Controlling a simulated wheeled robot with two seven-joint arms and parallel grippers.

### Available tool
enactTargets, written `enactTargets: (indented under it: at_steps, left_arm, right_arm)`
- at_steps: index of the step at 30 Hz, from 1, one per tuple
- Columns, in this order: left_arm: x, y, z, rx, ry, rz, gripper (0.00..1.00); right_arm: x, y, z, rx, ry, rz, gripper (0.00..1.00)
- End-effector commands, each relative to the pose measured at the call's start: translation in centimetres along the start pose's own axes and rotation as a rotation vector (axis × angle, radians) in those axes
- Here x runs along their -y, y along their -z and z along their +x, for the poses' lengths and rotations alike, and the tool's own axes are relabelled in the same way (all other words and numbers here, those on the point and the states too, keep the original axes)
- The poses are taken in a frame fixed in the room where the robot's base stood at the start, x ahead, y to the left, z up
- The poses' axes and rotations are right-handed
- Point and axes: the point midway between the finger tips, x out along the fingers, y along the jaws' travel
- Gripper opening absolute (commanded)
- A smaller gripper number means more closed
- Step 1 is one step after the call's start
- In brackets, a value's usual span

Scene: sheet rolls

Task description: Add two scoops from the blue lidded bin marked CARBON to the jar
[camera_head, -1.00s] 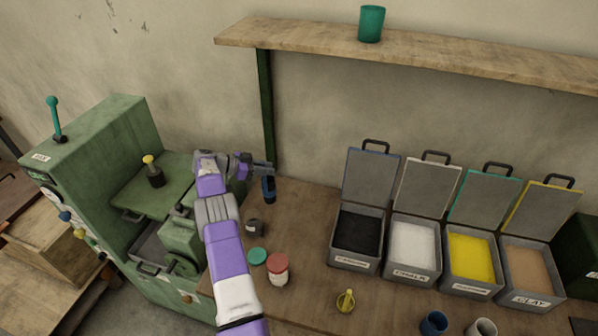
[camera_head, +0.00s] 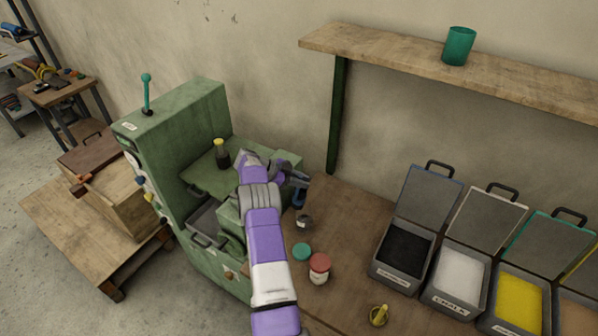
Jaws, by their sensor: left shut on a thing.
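The CARBON bin (camera_head: 378,268) stands on the bench at the right, filled with black powder. Its blue-edged lid (camera_head: 428,195) is swung open; its label is too small to read. A small grey jar (camera_head: 303,222) stands at the bench's left end. A loose teal lid (camera_head: 301,251) lies just in front of it. My left gripper (camera_head: 300,180) is shut on a dark blue scoop (camera_head: 300,197), held above and just behind the grey jar. The arm partly hides the gripper, and I cannot tell what the scoop holds. My right gripper is not in view.
A red-lidded jar (camera_head: 319,268) and a yellow item (camera_head: 379,315) stand near the bench front. More open bins with white (camera_head: 461,272) and yellow (camera_head: 519,300) powder line the right. A green machine (camera_head: 180,125) is at the left. A shelf (camera_head: 400,55) hangs above.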

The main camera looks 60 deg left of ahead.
Motion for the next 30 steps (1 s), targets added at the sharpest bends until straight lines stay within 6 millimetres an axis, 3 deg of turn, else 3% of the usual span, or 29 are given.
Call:
enactTargets:
  at_steps: [3, 8, 21, 30]
  left_arm:
    - [-0.6, 0.7, 0.4, 0.05, 0.009, 0.035, 0.0]
    - [-1.4, 0.6, 1.6, 0.13, 0.034, 0.093, 0.0]
    - [-3.9, -0.4, 5.5, 0.392, 0.11, 0.28, 0.0]
    - [-5.3, -1.6, 8.2, 0.555, 0.161, 0.396, 0.0]
  right_arm:
    - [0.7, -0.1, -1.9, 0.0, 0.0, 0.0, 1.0]
    - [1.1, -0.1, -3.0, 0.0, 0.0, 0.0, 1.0]
    - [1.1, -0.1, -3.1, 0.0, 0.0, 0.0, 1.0]
    - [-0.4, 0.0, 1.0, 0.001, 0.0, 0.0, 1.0]
